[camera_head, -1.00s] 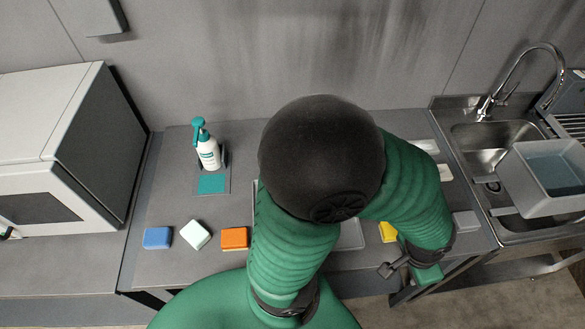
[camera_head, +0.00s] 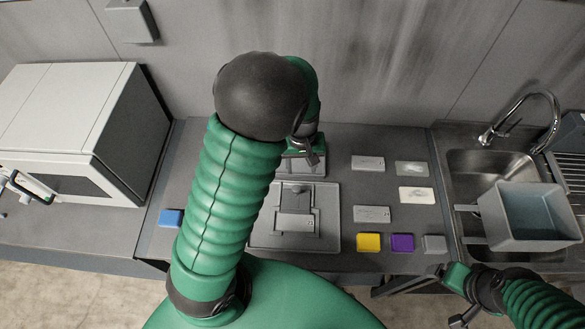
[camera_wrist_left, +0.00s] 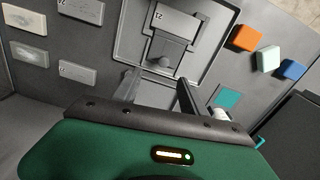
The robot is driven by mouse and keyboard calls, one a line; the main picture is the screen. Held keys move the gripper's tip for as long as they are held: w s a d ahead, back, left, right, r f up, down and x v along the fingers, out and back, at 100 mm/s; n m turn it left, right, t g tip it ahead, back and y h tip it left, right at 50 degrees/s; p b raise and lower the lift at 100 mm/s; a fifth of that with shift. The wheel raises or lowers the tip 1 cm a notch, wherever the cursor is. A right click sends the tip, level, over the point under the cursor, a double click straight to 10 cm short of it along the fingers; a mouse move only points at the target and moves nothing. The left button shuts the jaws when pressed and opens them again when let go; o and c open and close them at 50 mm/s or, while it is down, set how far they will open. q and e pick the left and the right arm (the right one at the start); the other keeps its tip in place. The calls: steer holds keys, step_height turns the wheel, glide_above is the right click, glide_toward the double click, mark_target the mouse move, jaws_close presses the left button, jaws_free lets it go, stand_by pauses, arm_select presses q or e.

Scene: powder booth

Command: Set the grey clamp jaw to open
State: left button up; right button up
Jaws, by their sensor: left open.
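I cannot tell the jaw's setting. My left gripper (camera_head: 308,157) is open, pointing down at the tray's back edge behind the knob. Its fingers (camera_wrist_left: 158,92) stand apart with a grey surface between them and no object visibly held. My right gripper (camera_head: 455,293) is at the lower right, off the bench front; its finger gap is unclear.
Several grey and pale plates (camera_head: 368,163) lie right of the tray. Yellow (camera_head: 368,242), purple (camera_head: 402,243) and grey blocks line the front edge. A blue block (camera_head: 171,217) lies left. A sink with a grey tub (camera_head: 530,216) is right, a white-grey machine (camera_head: 70,120) left.

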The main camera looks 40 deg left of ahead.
arm_select(q)
steer(key=a+r+n, duration=0.1)
steer(key=r, duration=0.1)
steer(key=p, duration=0.1)
glide_above(296, 188)
step_height(296, 188, down, 6)
step_height(296, 188, down, 11)
steer(key=p, duration=0.2)
steer(key=shift+w+p, duration=0.1)
steer(key=shift+p, duration=0.25)
steer(key=shift+d+f, duration=0.1)
steer(key=shift+f, duration=0.15)
steer(key=shift+d, duration=0.1)
arm_select(e)
steer(key=v, duration=0.2)
steer(key=w+v, duration=0.1)
steer(key=v, duration=0.2)
steer(key=shift+r, duration=0.3)
arm_select(q)
jaws_close()
arm_select(e)
steer(key=shift+a, duration=0.15)
